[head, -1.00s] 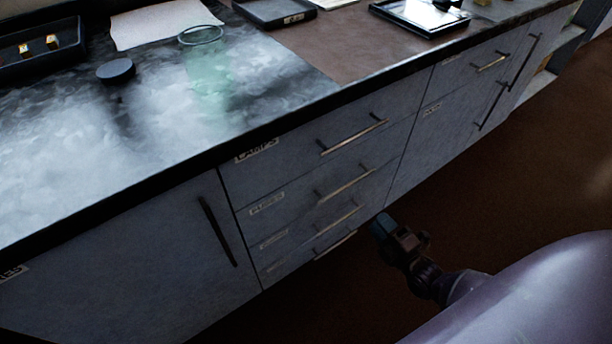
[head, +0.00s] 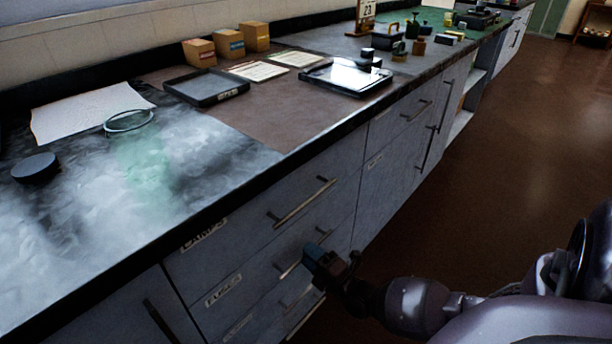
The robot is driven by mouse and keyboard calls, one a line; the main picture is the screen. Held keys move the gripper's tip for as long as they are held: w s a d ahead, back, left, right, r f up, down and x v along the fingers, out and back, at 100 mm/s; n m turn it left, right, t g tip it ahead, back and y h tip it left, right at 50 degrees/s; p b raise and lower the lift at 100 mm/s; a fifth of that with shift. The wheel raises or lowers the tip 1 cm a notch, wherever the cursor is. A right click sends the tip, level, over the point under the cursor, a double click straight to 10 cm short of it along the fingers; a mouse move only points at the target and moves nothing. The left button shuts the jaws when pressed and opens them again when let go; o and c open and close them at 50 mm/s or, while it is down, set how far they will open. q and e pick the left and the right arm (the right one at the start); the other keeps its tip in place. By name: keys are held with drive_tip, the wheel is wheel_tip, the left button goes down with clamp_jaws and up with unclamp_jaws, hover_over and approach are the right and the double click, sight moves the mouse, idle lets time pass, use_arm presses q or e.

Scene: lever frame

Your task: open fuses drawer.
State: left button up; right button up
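The drawer stack is in the middle of the head view, under the bench top. Its top drawer (head: 250,240) has a label that reads like LAMPS and a long bar handle (head: 305,201). The second drawer (head: 250,272) has a label (head: 223,290) that looks like FUSES, though it is blurred. Its bar handle (head: 289,269) is partly hidden by my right gripper (head: 313,254). All drawers look shut. My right gripper is close to the right end of that handle; I cannot tell whether they touch or how wide its fingers are. My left gripper is out of view.
The bench's dark front edge (head: 265,165) overhangs the drawers. On top are a black tray (head: 206,87), a tablet-like panel (head: 345,76), a round black disc (head: 35,168) and several small boxes. More cupboards continue to the right. The brown floor (head: 500,150) there is clear.

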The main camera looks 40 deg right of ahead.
drive_tip(key=shift+w+r, duration=0.1)
drive_tip(key=shift+w, duration=0.35)
drive_tip(key=c, duration=0.7)
clamp_jaws()
